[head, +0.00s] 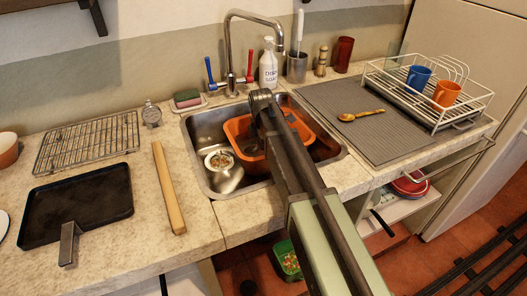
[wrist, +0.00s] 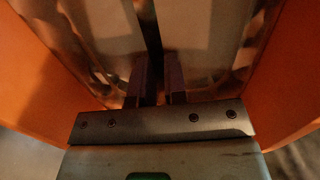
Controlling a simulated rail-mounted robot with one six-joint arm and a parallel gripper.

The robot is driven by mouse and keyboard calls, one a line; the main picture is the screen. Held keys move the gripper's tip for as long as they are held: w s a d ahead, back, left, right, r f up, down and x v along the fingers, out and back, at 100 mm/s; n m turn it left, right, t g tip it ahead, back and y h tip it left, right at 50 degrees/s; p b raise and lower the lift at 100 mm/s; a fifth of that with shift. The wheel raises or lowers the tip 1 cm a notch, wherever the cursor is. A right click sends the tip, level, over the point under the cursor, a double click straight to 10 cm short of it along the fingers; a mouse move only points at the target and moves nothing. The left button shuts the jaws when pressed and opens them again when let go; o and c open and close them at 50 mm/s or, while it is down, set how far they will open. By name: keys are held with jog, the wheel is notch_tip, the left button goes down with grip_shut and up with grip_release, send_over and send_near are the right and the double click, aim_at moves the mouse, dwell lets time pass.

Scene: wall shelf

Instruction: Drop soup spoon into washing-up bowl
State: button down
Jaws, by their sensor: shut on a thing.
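The orange washing-up bowl (head: 240,131) stands in the metal sink, with my arm across it. In the wrist view its orange walls (wrist: 285,70) rise on both sides of my gripper (wrist: 158,80), which points down inside or just over it. The two dark fingers are shut on a thin dark strip (wrist: 152,35), which looks like the handle of the soup spoon. The rest of the spoon cannot be made out. In the head view my arm hides the fingers and the spoon.
A tall tap (head: 229,50) and a soap bottle (head: 268,66) stand behind the sink (head: 195,130). A wooden spoon (head: 360,115) lies on the grey mat (head: 335,97), beside a dish rack (head: 470,108).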

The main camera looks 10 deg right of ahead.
jog(key=shift+f+p, duration=0.15)
jog(key=shift+p, duration=0.15)
jog(key=shift+f+b, duration=0.65)
jog(key=c, duration=1.2)
grip_release()
jog(key=shift+o, duration=0.2)
jog(key=shift+r, duration=0.1)
notch_tip(320, 180, up, 13)
jog(key=p, duration=1.3)
jog(key=shift+a, duration=0.25)
